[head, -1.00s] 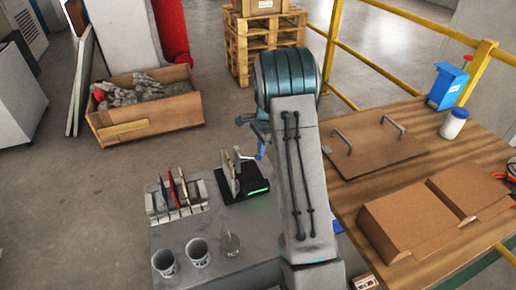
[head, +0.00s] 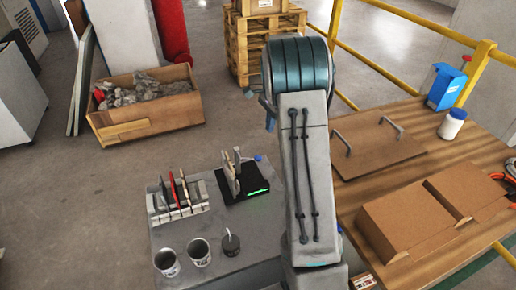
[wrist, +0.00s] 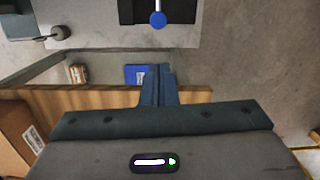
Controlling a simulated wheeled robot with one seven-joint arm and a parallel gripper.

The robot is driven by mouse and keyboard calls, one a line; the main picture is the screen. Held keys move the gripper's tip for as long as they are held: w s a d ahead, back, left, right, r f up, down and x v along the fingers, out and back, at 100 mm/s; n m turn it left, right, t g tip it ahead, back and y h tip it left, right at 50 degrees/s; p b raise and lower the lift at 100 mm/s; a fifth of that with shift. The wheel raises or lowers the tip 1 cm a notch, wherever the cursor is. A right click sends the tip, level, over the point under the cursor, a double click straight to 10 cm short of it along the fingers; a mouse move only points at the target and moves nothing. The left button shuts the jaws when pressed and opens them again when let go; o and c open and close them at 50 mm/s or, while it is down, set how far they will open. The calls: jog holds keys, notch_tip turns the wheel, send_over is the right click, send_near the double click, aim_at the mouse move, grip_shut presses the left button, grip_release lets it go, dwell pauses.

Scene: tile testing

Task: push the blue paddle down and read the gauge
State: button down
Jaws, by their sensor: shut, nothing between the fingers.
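The blue paddle (head: 257,157) shows as a small blue tip at the back right of the black tester (head: 244,196). In the wrist view the paddle (wrist: 158,19) is a round blue end near the top, in front of the black base (wrist: 182,11). A green-lit readout (head: 258,191) is on the tester's front edge; its figures are too small to read. Upright tile pieces (head: 231,174) stand on the tester. My gripper (wrist: 158,68) is shut and empty, apart from the paddle in the wrist view. In the head view my arm hides most of the gripper.
A rack (head: 184,210) with several upright tiles, two cups (head: 167,264) (head: 200,253) and a dark round object (head: 231,243) share the grey bench. A wooden table (head: 400,116) with a board, brown boxes (head: 412,215) and bottles stands right. A blue item (wrist: 137,75) lies below the fingers' view.

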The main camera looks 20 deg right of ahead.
jog(key=shift+d+r, duration=0.15)
jog(key=shift+r, duration=1)
jog(key=shift+d+r, duration=0.1)
jog(key=shift+r, duration=1.05)
jog(key=s+a+r+n+t+p, duration=0.1)
jog(key=s+a+r+n+p, duration=0.3)
jog(key=s+a+r+n, duration=0.6)
jog(key=s+a+r+n+t+p, duration=0.1)
jog(key=s+a+n, duration=0.1)
jog(key=s, duration=0.8)
jog(key=s+a+r+n+t+h+p, duration=0.1)
jog(key=s+a+n+p, duration=0.1)
jog(key=s, duration=0.8)
jog(key=a+n, duration=0.1)
jog(key=n, duration=0.1)
jog(key=shift+s+a+n, duration=0.3)
jog(key=shift+a+n, duration=0.05)
jog(key=shift+n, duration=0.05)
jog(key=shift+d+r, duration=0.1)
